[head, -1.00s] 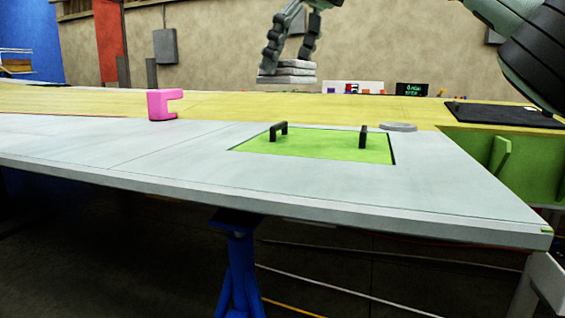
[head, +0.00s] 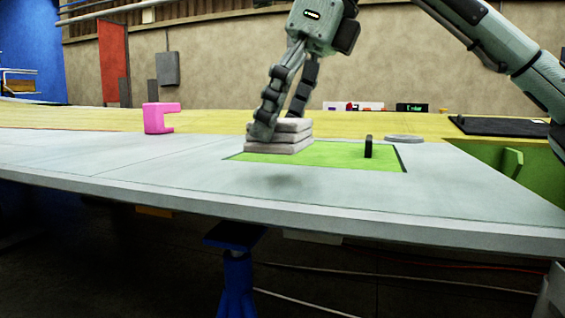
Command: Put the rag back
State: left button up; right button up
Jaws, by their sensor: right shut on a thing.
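The rag (head: 277,147) is a folded, light grey stack of layers in the head view. My right gripper (head: 280,132) is shut on it from above. The rag appears in front of the left part of the green panel (head: 335,154) set in the grey wing surface. A shadow lies on the wing below and in front of the rag, so it seems held above the surface; the exact gap cannot be told. The panel's left black handle is hidden behind the rag, while the right handle (head: 368,147) shows. My left gripper is not in view.
A pink C-shaped block (head: 160,118) stands on the wing at left. A grey ring (head: 404,138) lies behind the panel. A black mat (head: 500,127) is at the far right. The wing skin (head: 130,165) is clear left of the panel.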

aim_at(282, 153)
jog(key=shift+s+d+f, duration=0.15)
jog(key=shift+f, duration=1.95)
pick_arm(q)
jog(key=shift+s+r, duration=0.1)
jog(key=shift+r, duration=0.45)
pick_arm(e)
jog(key=shift+f+b, duration=0.15)
jog(key=shift+b, duration=0.15)
jog(key=o, duration=0.7)
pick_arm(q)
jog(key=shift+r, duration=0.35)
pick_arm(e)
jog(key=o, duration=0.3)
